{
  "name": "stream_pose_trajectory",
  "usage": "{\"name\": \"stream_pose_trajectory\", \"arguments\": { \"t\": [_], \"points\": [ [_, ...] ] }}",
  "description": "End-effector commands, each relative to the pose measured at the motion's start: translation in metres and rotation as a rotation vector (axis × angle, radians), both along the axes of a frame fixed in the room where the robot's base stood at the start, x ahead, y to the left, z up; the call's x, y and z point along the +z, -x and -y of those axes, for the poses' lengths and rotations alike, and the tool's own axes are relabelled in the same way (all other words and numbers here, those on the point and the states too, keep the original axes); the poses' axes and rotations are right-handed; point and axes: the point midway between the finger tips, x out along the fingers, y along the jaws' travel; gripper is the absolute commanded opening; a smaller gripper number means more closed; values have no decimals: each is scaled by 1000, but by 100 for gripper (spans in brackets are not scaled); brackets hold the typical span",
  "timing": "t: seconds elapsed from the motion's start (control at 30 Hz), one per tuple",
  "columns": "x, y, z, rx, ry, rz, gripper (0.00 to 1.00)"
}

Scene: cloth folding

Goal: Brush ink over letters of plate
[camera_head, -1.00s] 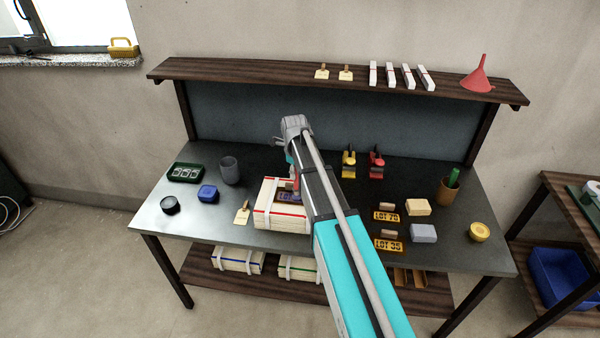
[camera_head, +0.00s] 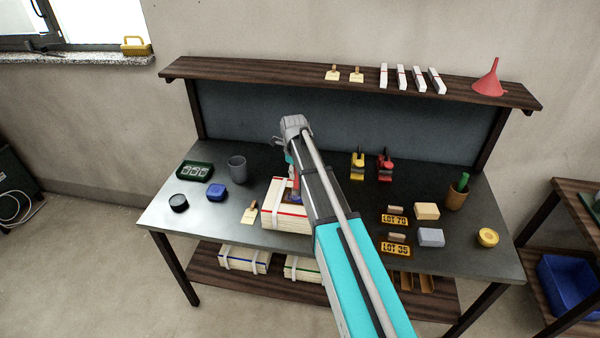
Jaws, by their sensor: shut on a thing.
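A pale wooden crate (camera_head: 290,222) with a red line and white straps stands at the middle front of the table. On its top lies a dark plate (camera_head: 285,199), partly hidden by my arm; its letters cannot be read now. My arm reaches over the table and bends down above the crate. My gripper (camera_head: 294,175) is at the crate's top, mostly hidden by the arm. It is shut on a thin reddish-brown handle, seemingly the brush (camera_head: 296,188). Whether the brush tip touches the plate is hidden.
Yellow LOT 70 (camera_head: 394,220) and LOT 35 (camera_head: 396,249) plates lie to the right, by sponge-like blocks (camera_head: 427,211). A green tray (camera_head: 195,171), a grey cup (camera_head: 237,169), a blue tub (camera_head: 216,193) and a black tin (camera_head: 179,202) stand left. A shelf (camera_head: 450,89) runs behind.

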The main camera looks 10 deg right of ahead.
Motion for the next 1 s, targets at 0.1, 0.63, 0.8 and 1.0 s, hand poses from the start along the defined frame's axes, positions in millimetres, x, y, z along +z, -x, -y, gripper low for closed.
{"name": "stream_pose_trajectory", "arguments": {
  "t": [0.1,0.63,0.8,1.0],
  "points": [
    [-1,-3,-5,1,-3,1,0],
    [0,-5,-10,1,-4,1,0],
    [0,-8,-19,1,-4,1,0],
    [1,-13,-30,1,-3,1,0]
  ]
}}
